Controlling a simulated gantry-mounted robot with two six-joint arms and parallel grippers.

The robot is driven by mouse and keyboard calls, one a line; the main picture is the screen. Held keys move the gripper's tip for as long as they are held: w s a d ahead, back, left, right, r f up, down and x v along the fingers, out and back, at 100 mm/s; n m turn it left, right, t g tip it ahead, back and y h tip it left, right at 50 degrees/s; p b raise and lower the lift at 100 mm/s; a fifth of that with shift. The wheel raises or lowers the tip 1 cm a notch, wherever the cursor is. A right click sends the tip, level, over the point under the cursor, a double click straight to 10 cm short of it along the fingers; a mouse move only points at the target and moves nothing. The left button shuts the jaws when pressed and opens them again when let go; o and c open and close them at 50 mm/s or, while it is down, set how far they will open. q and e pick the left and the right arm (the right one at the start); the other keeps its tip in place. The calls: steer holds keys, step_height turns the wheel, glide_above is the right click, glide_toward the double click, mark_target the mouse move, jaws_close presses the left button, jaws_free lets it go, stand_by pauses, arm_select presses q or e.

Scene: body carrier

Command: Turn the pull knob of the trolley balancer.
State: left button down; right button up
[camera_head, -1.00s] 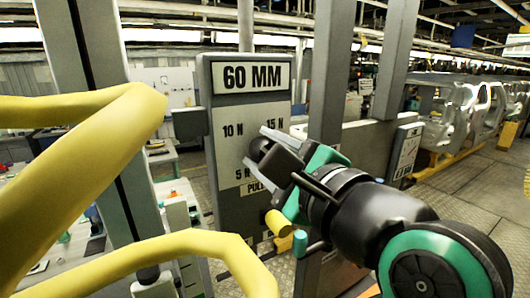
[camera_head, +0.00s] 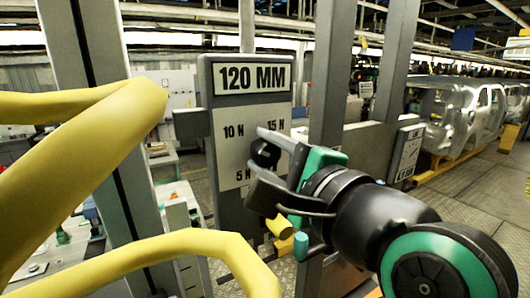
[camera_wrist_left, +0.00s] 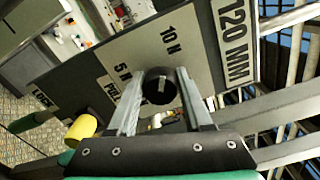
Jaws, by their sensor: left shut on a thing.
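The trolley balancer's panel (camera_head: 226,150) is a grey upright plate with a "120 MM" sign and a white face marked 5 N, 10 N and 15 N. Its black round pull knob (camera_head: 265,154) is partly hidden by my left gripper (camera_head: 259,149) in the head view. In the left wrist view, the knob (camera_wrist_left: 160,84) sits between the two grey fingers of my left gripper (camera_wrist_left: 160,92), with a light mark on its front. The left gripper is shut on the knob. The lettering near the knob is partly covered. My right gripper is not in view.
Thick yellow tubes (camera_head: 75,165) cross the left foreground. A yellow cylinder (camera_head: 280,226) is close below the gripper. Grey posts (camera_head: 330,75) stand behind the wrist, and a small side panel (camera_head: 405,153) is to the right. Open floor and car bodies (camera_head: 455,115) lie beyond.

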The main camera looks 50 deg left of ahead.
arm_select(q)
steer(key=shift+c, duration=1.6)
jaws_free()
steer(key=shift+d, duration=0.1)
steer(key=b+v, duration=0.1)
steer(key=v, duration=1)
steer(key=shift+d, duration=0.25)
steer(key=shift+s, duration=0.1)
